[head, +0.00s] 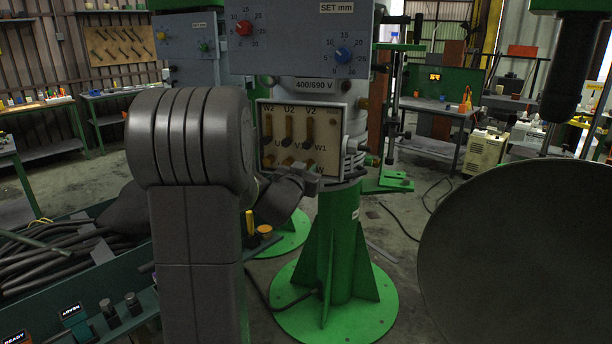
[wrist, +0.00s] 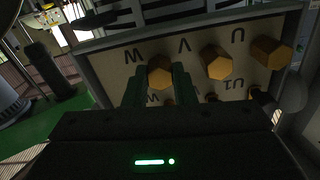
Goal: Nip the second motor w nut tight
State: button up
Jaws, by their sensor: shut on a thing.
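The motor terminal box (head: 335,118) shows in the head view with a cream plate marked W2, U2, V2 above and U, V, W1 below. Brass links stand upright on it. My gripper (head: 305,176) is at the lower right of the plate, partly hidden by my arm. In the wrist view the plate appears upside down, and my gripper (wrist: 160,82) has its two fingers on either side of a brass hex nut (wrist: 160,71) beside a W marking. The fingers are shut on this nut. Two more brass nuts, the middle one (wrist: 215,62) and the right one (wrist: 271,52), sit along the same row.
A blue-grey box with red and blue dials (head: 300,40) sits above the terminal box. A green pedestal (head: 338,240) carries the motor. A teal tray of black cables (head: 60,260) lies at left. A large dark disc (head: 520,255) fills the right.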

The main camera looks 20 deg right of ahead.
jog(key=m+b, duration=1)
jog(key=m, duration=1.1)
jog(key=shift+b, duration=0.4)
jog(key=shift+m, duration=0.4)
jog(key=o, duration=1)
jog(key=v, duration=1.4)
